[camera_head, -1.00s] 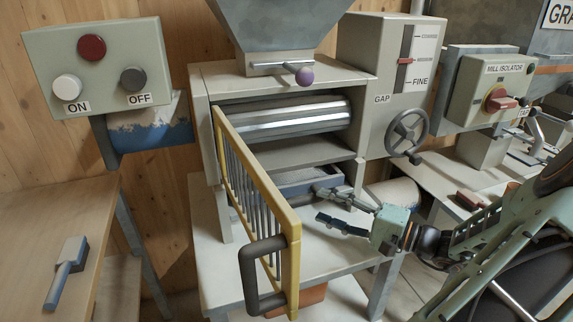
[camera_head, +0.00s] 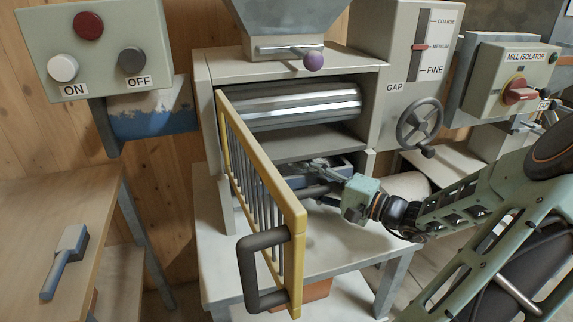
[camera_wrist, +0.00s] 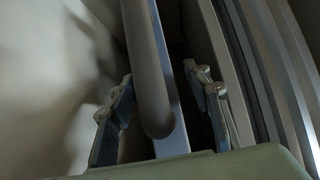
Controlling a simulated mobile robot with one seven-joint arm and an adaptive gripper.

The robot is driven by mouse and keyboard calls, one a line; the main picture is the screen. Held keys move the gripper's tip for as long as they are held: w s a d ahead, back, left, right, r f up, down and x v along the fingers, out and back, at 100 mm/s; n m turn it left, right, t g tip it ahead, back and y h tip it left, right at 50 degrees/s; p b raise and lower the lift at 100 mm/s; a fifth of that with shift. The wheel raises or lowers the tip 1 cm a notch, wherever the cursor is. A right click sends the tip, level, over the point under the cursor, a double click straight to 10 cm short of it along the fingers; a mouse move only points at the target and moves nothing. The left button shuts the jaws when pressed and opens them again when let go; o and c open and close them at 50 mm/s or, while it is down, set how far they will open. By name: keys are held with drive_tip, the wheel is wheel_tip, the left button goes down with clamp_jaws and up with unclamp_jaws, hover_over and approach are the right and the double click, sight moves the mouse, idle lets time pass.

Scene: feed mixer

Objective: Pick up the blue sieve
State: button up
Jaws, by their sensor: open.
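The blue sieve (camera_head: 290,183) appears as a blue-grey frame in the opening under the rollers, partly hidden by the yellow gate and my gripper. My gripper (camera_head: 318,182) reaches in from the right at the front of that opening, with its jaws open. In the wrist view a dark round-ended bar (camera_wrist: 150,75), seemingly the sieve's handle, runs between the two open fingers. A blue-grey edge (camera_wrist: 174,60) lies alongside it. Whether either finger touches the bar cannot be told.
A yellow barred gate (camera_head: 270,170) with a dark handle stands open just left of my gripper. The handwheel (camera_head: 420,122) is above right. Metal rollers (camera_head: 300,107) lie above the opening. A small scraper-like tool (camera_head: 66,262) lies on the left table.

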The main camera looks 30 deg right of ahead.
drive_tip(key=shift+x, duration=1.1)
clamp_jaws()
